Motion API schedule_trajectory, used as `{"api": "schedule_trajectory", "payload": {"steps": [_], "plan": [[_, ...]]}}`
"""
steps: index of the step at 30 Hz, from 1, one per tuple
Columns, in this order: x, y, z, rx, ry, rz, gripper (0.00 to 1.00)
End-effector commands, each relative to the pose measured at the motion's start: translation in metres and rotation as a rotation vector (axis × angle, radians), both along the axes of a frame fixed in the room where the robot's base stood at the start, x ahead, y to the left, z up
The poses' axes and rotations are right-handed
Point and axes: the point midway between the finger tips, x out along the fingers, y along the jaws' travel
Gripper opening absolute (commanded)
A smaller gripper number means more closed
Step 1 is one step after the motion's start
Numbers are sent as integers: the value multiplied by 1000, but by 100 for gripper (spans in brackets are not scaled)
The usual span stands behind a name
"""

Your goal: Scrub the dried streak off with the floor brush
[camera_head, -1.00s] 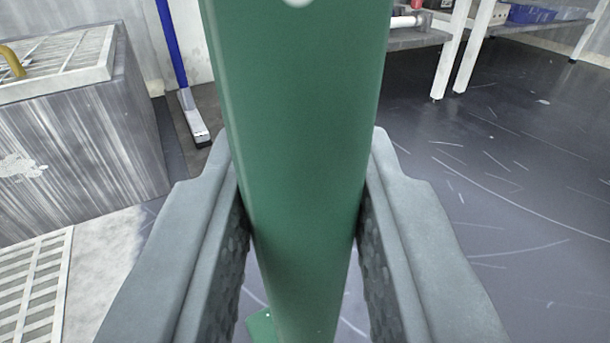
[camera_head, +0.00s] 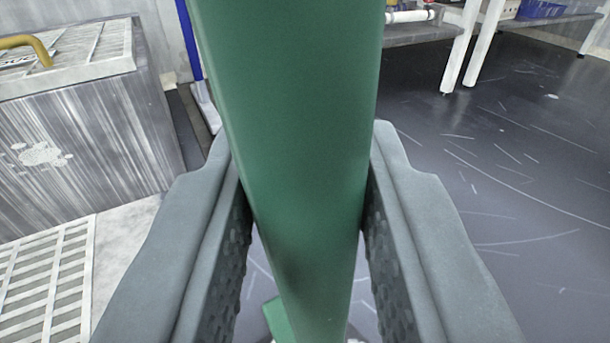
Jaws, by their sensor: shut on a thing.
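My gripper (camera_head: 304,225) is shut on the green handle (camera_head: 295,130) of the floor brush. The handle rises through the middle of the view and hides much of what lies behind it. At the lower edge a green piece (camera_head: 277,318) shows beside the handle's lower end; it looks like part of the brush head, the rest of which is out of view. A small whitish patch shows at the bottom edge near that piece. I cannot tell whether it is the dried streak or whether the brush touches it.
A streaked grey cabinet (camera_head: 90,135) with a yellow pipe (camera_head: 28,43) stands at left. A white floor grating (camera_head: 45,285) lies before it. A blue pole (camera_head: 187,40) stands behind. A white-legged bench (camera_head: 461,45) is at back right. Dark, scratched floor (camera_head: 510,180) at right is open.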

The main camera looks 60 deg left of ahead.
Motion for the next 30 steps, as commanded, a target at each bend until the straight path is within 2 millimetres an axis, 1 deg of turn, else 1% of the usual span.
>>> {"api": "schedule_trajectory", "payload": {"steps": [5,18,30], "plan": [[-4,0,1,2,0,0,0],[-32,1,2,3,-2,0,0],[-35,1,2,3,-2,0,0]]}}
